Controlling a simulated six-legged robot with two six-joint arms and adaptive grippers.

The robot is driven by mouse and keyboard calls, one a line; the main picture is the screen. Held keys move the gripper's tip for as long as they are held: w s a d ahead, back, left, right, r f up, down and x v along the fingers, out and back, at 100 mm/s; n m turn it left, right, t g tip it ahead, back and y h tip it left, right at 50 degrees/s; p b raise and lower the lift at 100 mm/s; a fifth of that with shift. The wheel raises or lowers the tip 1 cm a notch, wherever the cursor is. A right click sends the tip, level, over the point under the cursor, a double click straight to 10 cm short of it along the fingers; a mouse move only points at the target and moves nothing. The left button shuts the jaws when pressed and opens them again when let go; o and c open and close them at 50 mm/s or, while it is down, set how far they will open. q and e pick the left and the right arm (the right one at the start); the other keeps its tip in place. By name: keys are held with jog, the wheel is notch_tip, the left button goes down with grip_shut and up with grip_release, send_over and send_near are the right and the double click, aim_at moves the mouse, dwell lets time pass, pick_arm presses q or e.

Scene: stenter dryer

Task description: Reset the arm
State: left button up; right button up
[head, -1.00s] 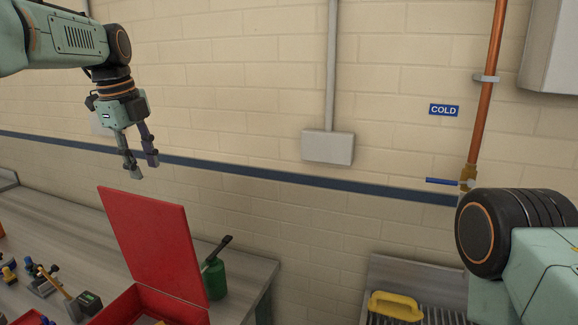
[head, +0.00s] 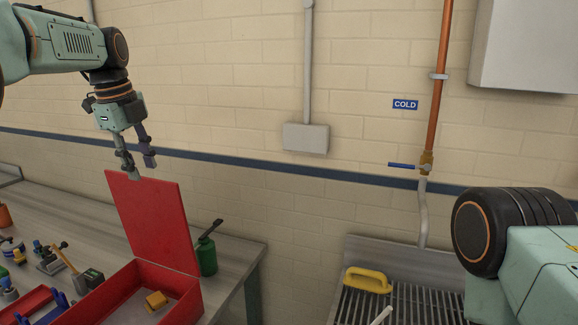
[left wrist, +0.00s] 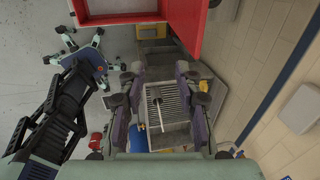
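My left arm comes in from the upper left in the head view. Its gripper (head: 142,168) hangs fingers down, with the two fingers apart and nothing between them. It appears above the raised lid of the red toolbox, in front of the pale brick wall. In the left wrist view the same gripper (left wrist: 156,74) shows its two fingers spread, with a slatted grey surface (left wrist: 170,98) seen far beyond them. Part of my right arm (head: 535,255) shows at the lower right of the head view. Its gripper is out of view.
The open red toolbox (head: 151,222) stands on the grey workbench (head: 235,265), with a green can (head: 206,256) beside it and several small tools to its left. A slatted sink (head: 400,268) holds a yellow-handled item (head: 368,280). A copper pipe (head: 437,100) with a blue-handled valve (head: 404,166) runs down the wall.

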pick_arm(q)
notch_tip(320, 180, down, 20)
jog(key=d+n, duration=0.3)
jog(key=n, duration=0.2)
jog(key=s+d+f+n+g, duration=0.1)
jog(key=s+f+n, duration=0.1)
jog(key=s+f, duration=0.4)
jog(key=s+d+f+n, duration=0.1)
jog(key=s+f+n, duration=0.15)
jog(key=f, duration=0.55)
jog(key=s+d+f+n, duration=0.1)
jog(key=s+f+n, duration=0.45)
jog(key=s, duration=0.75)
jog(key=s+d+f+n, duration=0.1)
jog(key=s+f+n, duration=0.2)
jog(key=s+f, duration=0.75)
jog(key=s+r+n+g, duration=0.1)
jog(key=s+r+n, duration=0.1)
jog(key=s, duration=0.5)
jog(key=s+r+n, duration=0.2)
jog(key=s+r, duration=0.1)
jog(key=s, duration=0.5)
notch_tip(320, 180, down, 26)
jog(key=w+b, duration=0.1)
jog(key=b, duration=2.4)
jog(key=shift+d+y, duration=0.4)
pick_arm(e)
notch_tip(320, 180, down, 25)
jog(key=shift+w+f, duration=0.15)
jog(key=shift+w, duration=0.05)
